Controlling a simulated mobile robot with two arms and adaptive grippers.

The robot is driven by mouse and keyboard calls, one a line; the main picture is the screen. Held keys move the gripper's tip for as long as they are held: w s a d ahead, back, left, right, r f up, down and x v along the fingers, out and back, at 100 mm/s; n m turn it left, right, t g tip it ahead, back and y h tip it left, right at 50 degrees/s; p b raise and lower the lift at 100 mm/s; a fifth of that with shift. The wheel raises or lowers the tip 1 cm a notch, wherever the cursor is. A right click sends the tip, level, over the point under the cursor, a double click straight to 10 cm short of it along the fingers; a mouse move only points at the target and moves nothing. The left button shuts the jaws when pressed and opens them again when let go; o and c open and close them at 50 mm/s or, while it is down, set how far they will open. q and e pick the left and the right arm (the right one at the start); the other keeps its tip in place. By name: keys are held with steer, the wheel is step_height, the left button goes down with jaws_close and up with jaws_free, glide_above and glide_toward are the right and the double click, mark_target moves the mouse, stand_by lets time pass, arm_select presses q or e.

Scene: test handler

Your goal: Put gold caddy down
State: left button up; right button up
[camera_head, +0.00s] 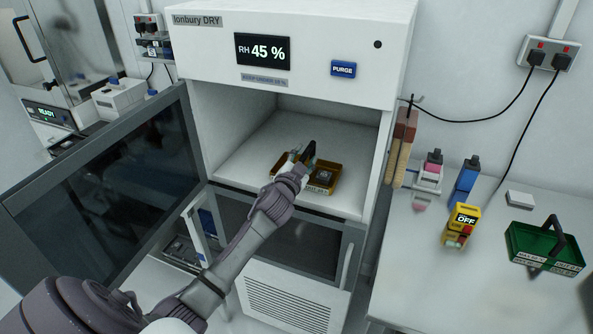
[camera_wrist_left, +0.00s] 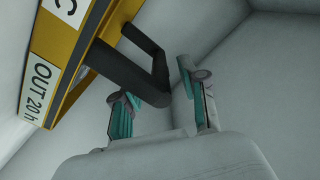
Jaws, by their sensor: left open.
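The gold caddy (camera_head: 322,189) sits on the floor of the open dry cabinet's upper chamber, and a dark item shows in its right compartment. In the left wrist view the caddy (camera_wrist_left: 84,47) fills the upper left, with a white label reading "OUT 20 h" and a black handle (camera_wrist_left: 133,68). My left gripper (camera_head: 300,160) reaches into the chamber at the caddy's handle and hides part of the caddy. In the wrist view the left gripper (camera_wrist_left: 160,98) has its teal-padded fingers apart, with the handle's bar between or just in front of them; contact cannot be told. My right gripper is not in view.
The cabinet (camera_head: 290,60) reads RH 45 %. Its dark glass door (camera_head: 110,180) stands open at left. On the right bench are a green caddy (camera_head: 540,248), a yellow meter reading OFF (camera_head: 460,226), and blue (camera_head: 467,178) and pink (camera_head: 430,172) bottles. The chamber floor around the caddy is clear.

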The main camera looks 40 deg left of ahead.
arm_select(q)
steer(key=b+v, duration=0.1)
steer(key=v, duration=0.8)
